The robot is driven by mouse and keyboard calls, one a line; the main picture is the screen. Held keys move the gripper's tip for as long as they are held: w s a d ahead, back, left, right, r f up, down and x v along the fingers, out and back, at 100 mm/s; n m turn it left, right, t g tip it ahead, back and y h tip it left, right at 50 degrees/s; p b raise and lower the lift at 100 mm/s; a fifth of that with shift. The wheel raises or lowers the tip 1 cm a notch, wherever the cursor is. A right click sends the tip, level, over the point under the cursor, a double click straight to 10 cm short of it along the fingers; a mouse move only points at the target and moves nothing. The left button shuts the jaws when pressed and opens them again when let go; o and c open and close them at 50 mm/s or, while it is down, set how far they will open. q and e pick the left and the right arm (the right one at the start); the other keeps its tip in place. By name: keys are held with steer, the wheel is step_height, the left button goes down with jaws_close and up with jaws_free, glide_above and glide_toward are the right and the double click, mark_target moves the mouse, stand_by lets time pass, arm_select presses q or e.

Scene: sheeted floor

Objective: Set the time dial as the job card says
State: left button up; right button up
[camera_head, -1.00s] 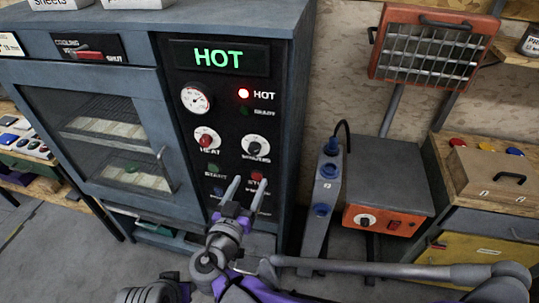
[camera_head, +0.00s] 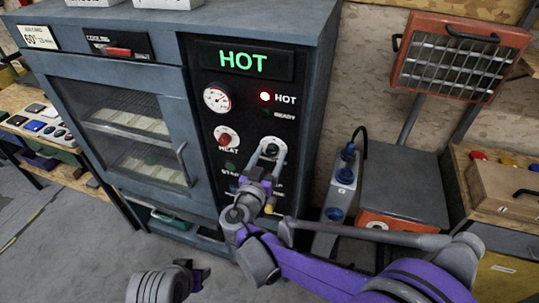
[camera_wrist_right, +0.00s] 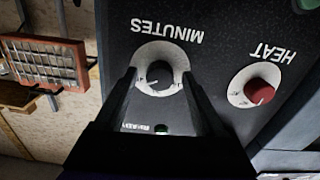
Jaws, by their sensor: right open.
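The time dial, labelled MINUTES, is a dark knob on a white disc on the black panel; it shows in the head view (camera_head: 271,149) and in the wrist view (camera_wrist_right: 160,72). My right gripper (camera_head: 267,152) is open at the dial. In the wrist view its fingertips (camera_wrist_right: 159,76) stand on either side of the knob; contact is unclear. The job card (camera_head: 38,37) is at the oven's upper left; it seems to read 60 degrees, and its small print is too blurred to read. A part of my left arm, seemingly its gripper (camera_head: 188,274), is low in the head view.
The red HEAT knob (camera_head: 226,138) is left of the dial. The green display (camera_head: 243,61) reads HOT and the red HOT lamp (camera_head: 265,97) is lit. The READY lamp looks dark. My right arm hides part of the lower panel.

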jaws_close()
stand_by(0.3)
steer(key=shift+n, duration=0.3)
steer(key=n, duration=1)
steer(key=shift+n+b, duration=0.35)
steer(key=shift+n, duration=0.05)
steer(key=n+b, duration=0.1)
steer(key=n, duration=0.5)
arm_select(q)
steer(key=f, duration=0.2)
steer(key=s+f+b, duration=0.1)
steer(key=shift+s+f, duration=0.2)
steer(key=shift+f, duration=0.2)
arm_select(e)
steer(key=n, duration=0.6)
steer(key=shift+n, duration=0.4)
